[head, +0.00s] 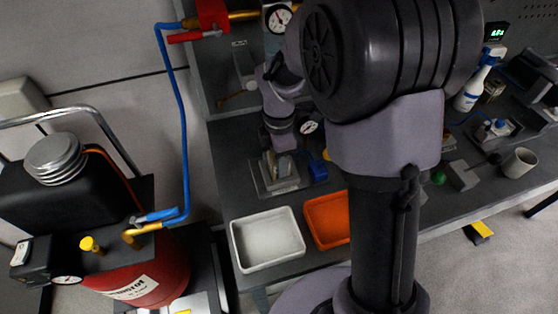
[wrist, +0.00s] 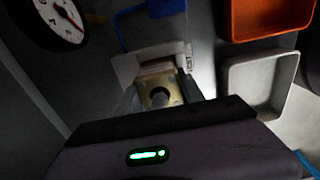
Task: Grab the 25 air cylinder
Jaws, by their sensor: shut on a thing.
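My gripper (head: 273,166) points down over a grey square fixture (head: 290,184) at the back of the bench in the head view. In the wrist view my gripper (wrist: 160,98) is shut on a small beige, brass-toned block with a dark round port, which I take for the air cylinder (wrist: 158,82). The fingers stand on either side of it. The cylinder sits in or just over the fixture; I cannot tell whether it is clear of it. Any size marking is unreadable, and its lower part is hidden.
A white bin (head: 240,254) and an orange bin (head: 312,222) stand in front of the fixture. A blue clamp-like part (head: 318,171) is close to its right. A dial gauge (wrist: 50,22) is near my gripper. A red tank (head: 160,283) and blue hose (head: 178,110) are at left.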

